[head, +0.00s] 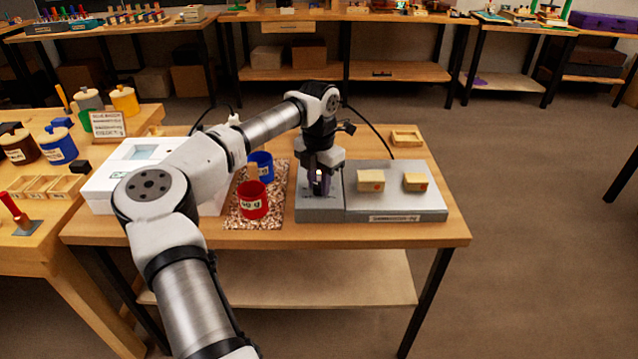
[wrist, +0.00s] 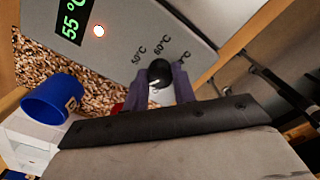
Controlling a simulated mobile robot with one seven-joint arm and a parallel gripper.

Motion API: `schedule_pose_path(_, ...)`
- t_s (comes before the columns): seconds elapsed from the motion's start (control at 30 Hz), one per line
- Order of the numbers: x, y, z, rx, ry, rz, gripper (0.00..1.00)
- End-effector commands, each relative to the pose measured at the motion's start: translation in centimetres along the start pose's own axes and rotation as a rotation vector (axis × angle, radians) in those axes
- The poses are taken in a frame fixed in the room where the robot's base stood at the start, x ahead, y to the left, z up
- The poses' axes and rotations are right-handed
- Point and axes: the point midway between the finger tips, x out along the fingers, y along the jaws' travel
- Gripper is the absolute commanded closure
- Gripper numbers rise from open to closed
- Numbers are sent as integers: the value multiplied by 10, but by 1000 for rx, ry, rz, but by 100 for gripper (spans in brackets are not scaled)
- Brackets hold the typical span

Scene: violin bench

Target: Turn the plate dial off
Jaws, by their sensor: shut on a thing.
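The grey hot plate (head: 365,203) stands on the wooden bench, with a control panel at its left end. Its round black dial (wrist: 160,72) shows in the wrist view, with 50°C and 60°C marks and a partly covered mark around it. A green display (wrist: 72,20) reads 55°C, and a small orange-white light (wrist: 99,31) glows beside it. My gripper (head: 320,186) points down at the panel. In the wrist view its purple fingers (wrist: 165,84) are shut on the dial. The dial is hidden in the head view.
Two tan blocks (head: 370,180) (head: 416,182) sit on the plate's right part. Red (head: 252,200) and blue (head: 262,165) cups stand on a speckled mat left of the panel. A white box (head: 100,195) stands farther left. A small wooden tray (head: 407,138) lies behind the plate.

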Motion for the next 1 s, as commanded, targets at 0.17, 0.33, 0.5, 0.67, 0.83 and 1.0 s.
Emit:
schedule_pose_path(0.17,0,1,-1,-170,1,4,96)
schedule_pose_path(0.33,0,1,0,-331,0,3,96)
schedule_pose_path(0.5,0,1,0,-492,0,4,96)
schedule_pose_path(0.67,0,1,0,-638,0,3,96)
schedule_pose_path(0.83,0,1,0,-775,0,3,96)
schedule_pose_path(1.0,0,0,0,-881,1,2,96)
